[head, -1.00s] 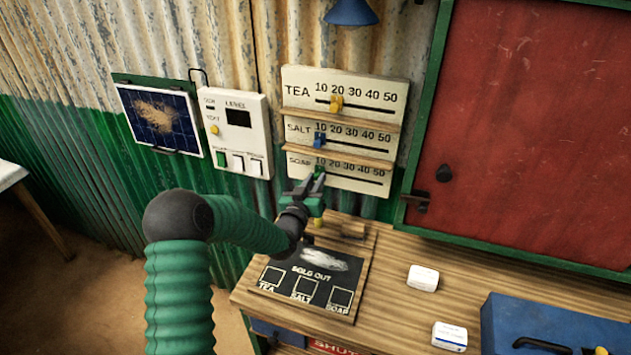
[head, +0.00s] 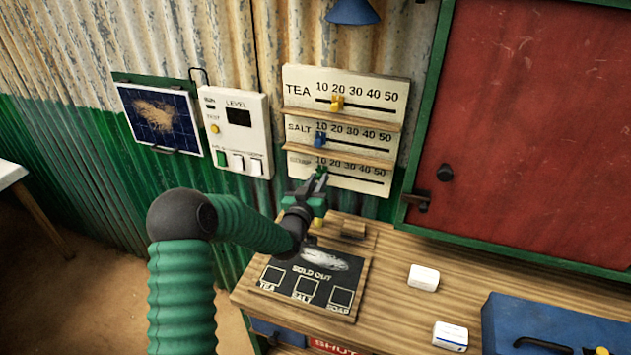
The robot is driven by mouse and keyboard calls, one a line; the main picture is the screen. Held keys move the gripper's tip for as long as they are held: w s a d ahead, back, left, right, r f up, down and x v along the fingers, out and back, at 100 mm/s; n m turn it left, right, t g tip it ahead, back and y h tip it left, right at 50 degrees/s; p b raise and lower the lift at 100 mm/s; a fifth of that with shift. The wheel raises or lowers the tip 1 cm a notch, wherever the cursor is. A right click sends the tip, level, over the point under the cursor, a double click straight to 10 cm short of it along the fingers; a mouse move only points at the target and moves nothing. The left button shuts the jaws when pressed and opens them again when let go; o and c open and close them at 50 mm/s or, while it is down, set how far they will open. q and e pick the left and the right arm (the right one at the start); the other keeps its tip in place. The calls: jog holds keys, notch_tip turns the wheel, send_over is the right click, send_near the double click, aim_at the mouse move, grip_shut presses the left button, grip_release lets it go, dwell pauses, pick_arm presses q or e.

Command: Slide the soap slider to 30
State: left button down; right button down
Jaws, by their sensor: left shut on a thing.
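The price board (head: 399,92) hangs on the wall with rows marked TEA, SALT and SOAP, each with 10 to 50. The soap row (head: 370,177) is the lowest. My left gripper (head: 320,178) is at the soap row near the 10 and 20 marks, shut on the green soap slider (head: 321,172), which the fingers mostly hide. The yellow tea slider (head: 337,103) is near 20. The blue salt slider (head: 320,140) is near 10. My right gripper is not in view.
A sold-out board (head: 318,275) lies on the wooden counter (head: 390,270) below. A white switch box (head: 240,130) is left of the price board. A red shutter (head: 540,130) with a latch is to the right. White boxes and a blue case (head: 550,325) are at lower right.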

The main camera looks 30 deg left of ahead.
aim_at(349, 177)
pick_arm(q)
jog(key=d, duration=0.2)
jog(key=w+d+b, duration=0.1)
jog(key=d, duration=0.4)
jog(key=shift+w+d+f, duration=0.1)
jog(key=shift+w+d, duration=0.1)
jog(key=shift+w, duration=0.2)
jog(key=shift+d, duration=0.3)
jog(key=shift+a, duration=0.15)
jog(key=c, duration=1.3)
grip_release()
jog(key=shift+a, duration=0.2)
jog(key=shift+o, duration=0.2)
jog(key=shift+d, duration=0.15)
